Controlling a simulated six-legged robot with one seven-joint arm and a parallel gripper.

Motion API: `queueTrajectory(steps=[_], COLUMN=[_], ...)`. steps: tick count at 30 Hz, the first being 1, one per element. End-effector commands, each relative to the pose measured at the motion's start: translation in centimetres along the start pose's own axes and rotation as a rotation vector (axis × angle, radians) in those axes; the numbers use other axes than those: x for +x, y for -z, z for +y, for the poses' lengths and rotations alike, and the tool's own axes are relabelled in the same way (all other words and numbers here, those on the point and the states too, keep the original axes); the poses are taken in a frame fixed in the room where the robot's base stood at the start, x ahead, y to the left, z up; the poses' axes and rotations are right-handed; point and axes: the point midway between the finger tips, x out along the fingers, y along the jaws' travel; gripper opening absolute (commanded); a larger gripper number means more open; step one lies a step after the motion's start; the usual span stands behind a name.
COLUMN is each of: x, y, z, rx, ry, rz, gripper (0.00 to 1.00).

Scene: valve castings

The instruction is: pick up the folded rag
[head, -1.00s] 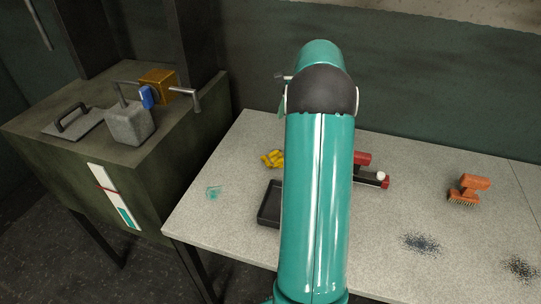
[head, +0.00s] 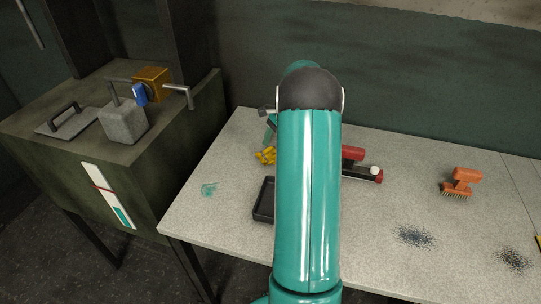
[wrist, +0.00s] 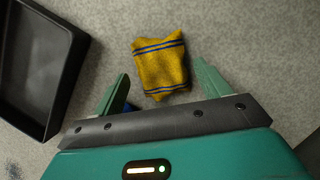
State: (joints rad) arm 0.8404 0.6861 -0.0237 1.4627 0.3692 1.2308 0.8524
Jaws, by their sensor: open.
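The folded rag (wrist: 160,64) is mustard yellow with blue stripes near two edges. It lies flat on the speckled grey table in the wrist view, just beyond and between my fingertips. My gripper (wrist: 160,83) is open, with one teal finger on each side of the rag's near end and nothing held. In the head view the rag (head: 265,155) is a small yellow patch left of my arm, partly hidden by the arm's end.
A black tray (wrist: 38,60) lies left of the rag; it also shows in the head view (head: 263,199). A red-and-black tool (head: 362,166) and an orange brush (head: 461,183) lie to the right. A dark cabinet (head: 150,170) stands left of the table.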

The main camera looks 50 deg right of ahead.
Motion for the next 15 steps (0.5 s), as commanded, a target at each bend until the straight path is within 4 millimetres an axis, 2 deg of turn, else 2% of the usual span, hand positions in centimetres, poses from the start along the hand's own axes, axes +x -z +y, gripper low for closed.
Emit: queueTrajectory(steps=[1, 4, 11, 15], x=[0.80, 1.58, 1.73, 1.71], y=[0.04, 0.00, 0.01, 0.01], z=[0.00, -0.04, -0.05, -0.04], rx=[0.000, -0.001, -0.001, -0.001], ry=[-0.002, 0.000, 0.001, 0.001], rz=[-0.001, 0.000, 0.001, 0.001], gripper=[0.75, 0.75, 0.75, 0.50])
